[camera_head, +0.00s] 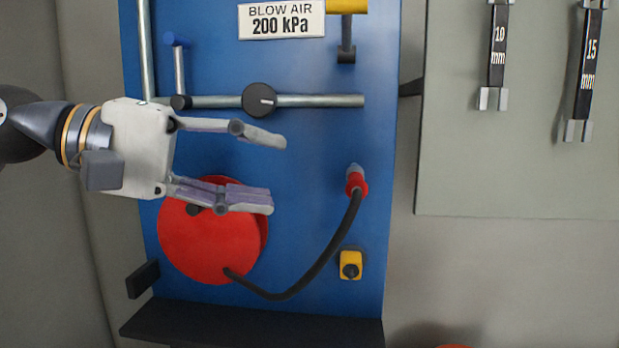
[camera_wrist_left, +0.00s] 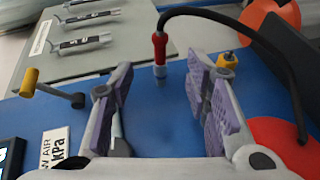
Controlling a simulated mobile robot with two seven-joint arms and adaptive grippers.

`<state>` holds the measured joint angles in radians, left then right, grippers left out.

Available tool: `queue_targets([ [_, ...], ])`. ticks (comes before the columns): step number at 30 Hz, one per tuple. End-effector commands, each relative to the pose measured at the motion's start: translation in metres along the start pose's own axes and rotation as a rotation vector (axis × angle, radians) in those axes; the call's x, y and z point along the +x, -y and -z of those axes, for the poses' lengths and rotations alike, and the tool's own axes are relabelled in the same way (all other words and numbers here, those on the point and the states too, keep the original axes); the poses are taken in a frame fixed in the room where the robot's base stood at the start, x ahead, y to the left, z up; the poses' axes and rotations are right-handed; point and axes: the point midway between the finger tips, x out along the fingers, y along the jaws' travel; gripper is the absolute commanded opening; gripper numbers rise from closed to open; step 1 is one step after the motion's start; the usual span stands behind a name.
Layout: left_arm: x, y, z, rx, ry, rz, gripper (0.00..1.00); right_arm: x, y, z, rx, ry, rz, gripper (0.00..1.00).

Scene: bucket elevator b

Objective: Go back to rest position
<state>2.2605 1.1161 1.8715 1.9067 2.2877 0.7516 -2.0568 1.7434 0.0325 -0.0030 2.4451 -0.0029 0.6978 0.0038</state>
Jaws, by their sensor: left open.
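My left gripper (camera_head: 279,175) is open and empty in front of the blue panel (camera_head: 310,65), its fingers pointing right. In the head view it overlaps the top of a red disc (camera_head: 205,245) and hides part of it. A black hose (camera_head: 315,270) runs from the disc to a red fitting (camera_head: 356,182) on the panel, right of the fingertips and apart from them. In the left wrist view the open fingers (camera_wrist_left: 165,95) stand on either side of the red fitting (camera_wrist_left: 159,50), which appears beyond them. My right gripper is not in view.
A grey pipe with a black knob (camera_head: 259,99) and a blue-handled valve (camera_head: 177,40) are above the gripper. A yellow switch (camera_head: 350,265) is lower right, a yellow lever (camera_head: 347,8) at the top. A board with gauges (camera_head: 497,50) hangs right. A dark ledge (camera_head: 255,322) juts out below.

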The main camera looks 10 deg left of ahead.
Motion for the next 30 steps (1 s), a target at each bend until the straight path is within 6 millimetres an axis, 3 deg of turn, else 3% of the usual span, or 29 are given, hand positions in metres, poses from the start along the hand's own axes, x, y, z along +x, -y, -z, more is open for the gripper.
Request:
queue_targets([
  [3,-0.016,0.000,0.001,-0.001,-0.001,0.000,0.43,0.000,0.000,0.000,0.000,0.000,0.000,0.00],
  [7,-0.022,0.000,0.000,-0.001,0.000,0.000,0.43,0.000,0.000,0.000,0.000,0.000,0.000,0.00],
  [20,-0.022,0.000,0.000,0.000,0.000,0.000,0.43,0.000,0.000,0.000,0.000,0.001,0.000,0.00],
  [22,-0.013,0.010,-0.001,-0.015,0.008,0.030,0.43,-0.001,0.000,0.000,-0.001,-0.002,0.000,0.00],
  [23,-0.004,0.019,-0.002,-0.029,0.013,0.058,0.43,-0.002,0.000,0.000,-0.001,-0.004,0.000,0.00],
  [26,0.040,0.079,-0.013,-0.103,0.038,0.225,0.43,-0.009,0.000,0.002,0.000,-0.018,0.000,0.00],
  [30,0.095,0.199,-0.057,-0.184,0.067,0.536,0.43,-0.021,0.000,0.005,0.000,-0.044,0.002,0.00],
])
